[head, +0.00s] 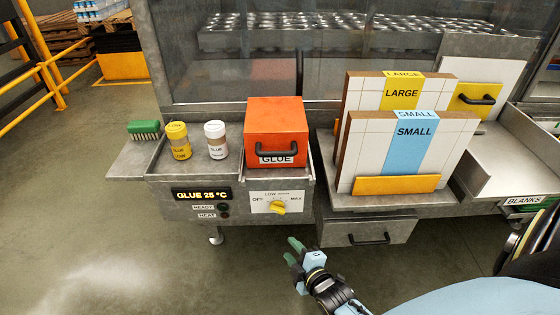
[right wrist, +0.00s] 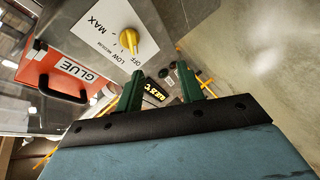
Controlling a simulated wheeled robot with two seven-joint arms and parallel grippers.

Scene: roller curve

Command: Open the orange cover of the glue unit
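The glue unit's orange cover (head: 277,120) is a closed box with a black handle (head: 277,154) and a GLUE label on its front. It sits on the grey metal glue unit (head: 237,185). In the right wrist view the cover (right wrist: 50,62) and its handle (right wrist: 62,92) show at the left, tilted. My right gripper (head: 295,249) is below and slightly right of the cover, in front of the unit and apart from it. In the right wrist view its two green fingers (right wrist: 160,72) are spread with nothing between them. My left gripper is out of view.
A yellow heat knob (head: 278,207) sits below the cover. LARGE and SMALL board stacks (head: 407,150) stand close on the right, above a drawer (head: 368,234).

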